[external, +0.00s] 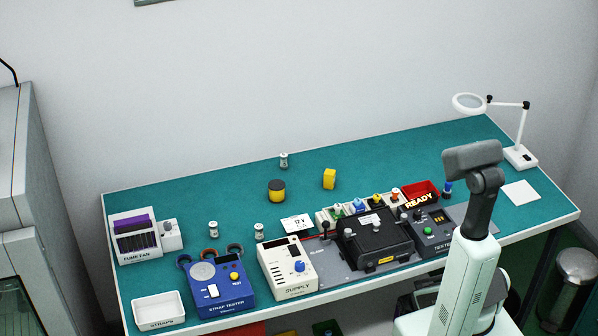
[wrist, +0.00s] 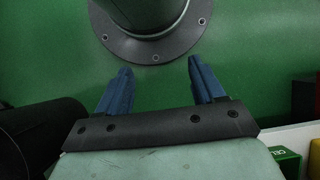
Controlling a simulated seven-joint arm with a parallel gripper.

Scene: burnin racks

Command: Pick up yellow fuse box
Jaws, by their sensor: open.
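The likeliest yellow fuse box is a small upright yellow block (external: 329,179) on the bare teal bench top (external: 230,205), towards the back in the external view. It stands apart from the other objects. My gripper (wrist: 160,66) shows in the wrist view with its two blue fingers spread wide and nothing between them. The yellow block is not visible in the wrist view. In the external view my arm stands at the right front; I cannot make out the fingers there.
A yellow-and-black cylinder (external: 277,191) stands left of the block, a small white-grey cylinder (external: 284,160) behind. A lamp (external: 520,157) stands right.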

